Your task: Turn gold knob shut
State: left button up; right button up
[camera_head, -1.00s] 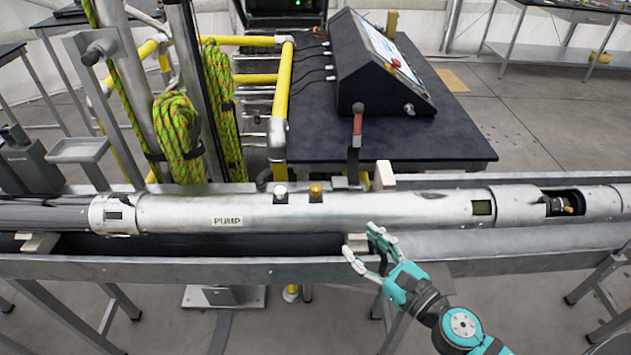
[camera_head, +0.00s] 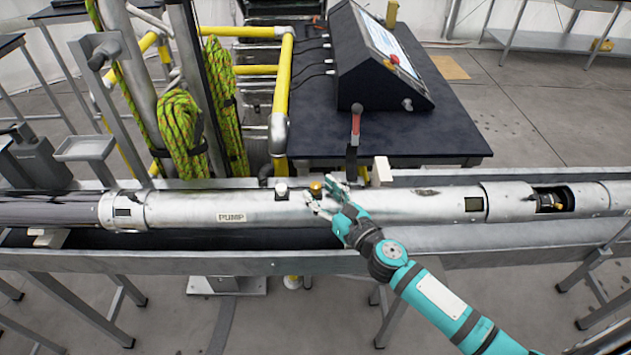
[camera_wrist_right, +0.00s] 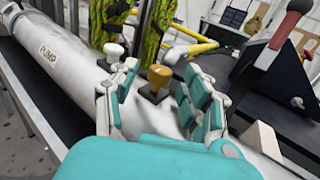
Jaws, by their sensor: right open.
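The gold knob (camera_head: 316,187) stands on top of the silver pump tube (camera_head: 410,205), just right of a white knob (camera_head: 281,190). My right gripper (camera_head: 322,199) is open, with its fingers close to the gold knob on its near right side. In the right wrist view the gold knob (camera_wrist_right: 158,78) shows upright between the two teal fingers (camera_wrist_right: 160,98), with visible space around it. I cannot tell whether either finger touches it. The white knob (camera_wrist_right: 113,52) is partly behind the left finger there. My left gripper is not in view.
A control console (camera_head: 385,65) sits on the dark table (camera_head: 450,135). A metal trough (camera_head: 180,262) runs under the tube. Yellow rails and green ropes stand behind.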

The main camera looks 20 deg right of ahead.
jog(key=shift+x, duration=1.3)
jog(key=shift+c, duration=0.3)
grip_shut()
